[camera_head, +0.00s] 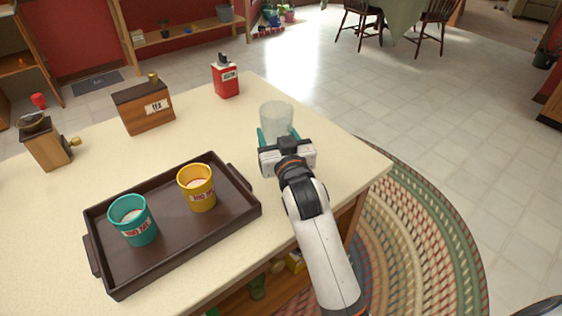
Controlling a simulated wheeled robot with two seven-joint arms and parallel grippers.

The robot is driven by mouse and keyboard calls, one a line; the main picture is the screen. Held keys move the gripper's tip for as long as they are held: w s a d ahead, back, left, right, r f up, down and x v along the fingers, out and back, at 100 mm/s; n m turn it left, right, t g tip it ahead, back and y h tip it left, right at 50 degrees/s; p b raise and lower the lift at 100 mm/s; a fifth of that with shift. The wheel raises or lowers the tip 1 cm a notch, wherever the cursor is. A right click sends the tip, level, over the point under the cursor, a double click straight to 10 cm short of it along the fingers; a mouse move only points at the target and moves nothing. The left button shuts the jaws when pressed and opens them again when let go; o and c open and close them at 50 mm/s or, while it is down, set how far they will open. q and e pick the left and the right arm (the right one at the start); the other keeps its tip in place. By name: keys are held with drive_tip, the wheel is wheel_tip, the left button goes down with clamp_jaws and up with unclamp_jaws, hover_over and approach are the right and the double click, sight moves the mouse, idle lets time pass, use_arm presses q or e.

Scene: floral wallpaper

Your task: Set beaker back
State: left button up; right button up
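A clear, frosted-looking beaker (276,115) stands upright near the back right part of the cream countertop (335,178). My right gripper (279,134) reaches in from the lower right, with its teal fingers on either side of the beaker's lower part. Its wrist hides the beaker's base, so I cannot tell whether the fingers press on the glass or whether the beaker touches the counter. My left gripper is not in view.
A dark tray (180,239) holds a teal cup (134,222) and a yellow cup (197,190). A red canister (227,80), a wooden box (144,108) and a coffee grinder (45,146) stand along the back. The counter around the beaker is mostly clear; its right edge is close.

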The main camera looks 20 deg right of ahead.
wheel_tip(320, 180, down, 4)
drive_tip(key=shift+f+b, duration=0.25)
drive_tip(key=shift+b, duration=0.25)
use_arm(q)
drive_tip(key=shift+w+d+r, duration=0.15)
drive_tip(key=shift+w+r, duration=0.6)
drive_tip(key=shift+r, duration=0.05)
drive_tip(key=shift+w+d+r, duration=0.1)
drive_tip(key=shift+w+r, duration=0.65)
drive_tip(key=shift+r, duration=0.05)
use_arm(e)
drive_tip(key=shift+f, duration=0.4)
drive_tip(key=shift+f, duration=0.2)
drive_tip(key=o, duration=1.2)
drive_tip(key=shift+c, duration=0.2)
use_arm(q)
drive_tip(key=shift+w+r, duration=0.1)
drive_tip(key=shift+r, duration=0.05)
use_arm(e)
drive_tip(key=shift+r, duration=0.1)
